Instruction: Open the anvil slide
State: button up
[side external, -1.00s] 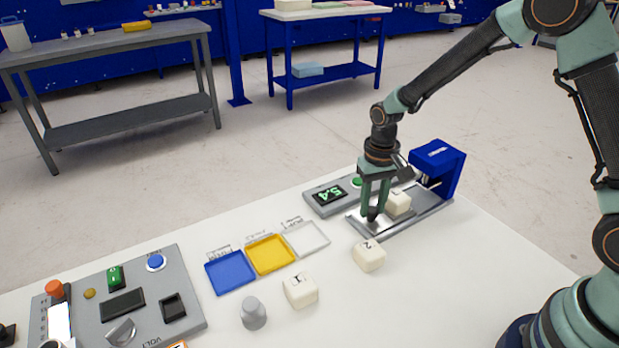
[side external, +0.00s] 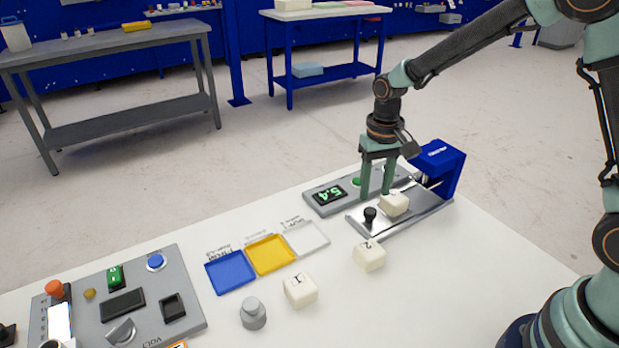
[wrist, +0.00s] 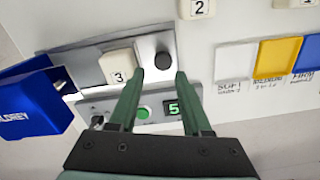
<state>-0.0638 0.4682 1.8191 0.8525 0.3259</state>
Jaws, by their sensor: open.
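The anvil slide (side external: 380,224) is a flat metal plate with a black knob (side external: 370,215) at its near-left end. It extends out in front of the blue press housing (side external: 447,172). A cream foam cube marked 3 (side external: 395,204) sits on it between knob and housing. In the wrist view the knob (wrist: 164,61) appears just beyond and between my fingertips, with cube 3 (wrist: 118,68) to the left. My gripper (side external: 376,195) is open and empty, above and behind the knob, apart from it in the side view.
A grey panel with a green button and display (side external: 330,195) lies behind the slide. Cube 2 (side external: 369,256) and cube 1 (side external: 300,290) stand in front. Blue (side external: 230,272), yellow (side external: 270,254) and white (side external: 306,238) trays and a grey control panel (side external: 180,280) lie left.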

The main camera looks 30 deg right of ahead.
notch_tip(320, 180, up, 7)
jog(key=shift+r, duration=0.15)
dwell(0.4)
jog(key=s+d+r+n+t, duration=0.2)
jog(key=s+r+t, duration=0.3)
jog(key=s, duration=0.8)
notch_tip(320, 180, up, 4)
jog(key=shift+s+d+f+n+t, duration=0.1)
jog(key=shift+s+d+n+t, duration=0.25)
jog(key=shift+n, duration=0.15)
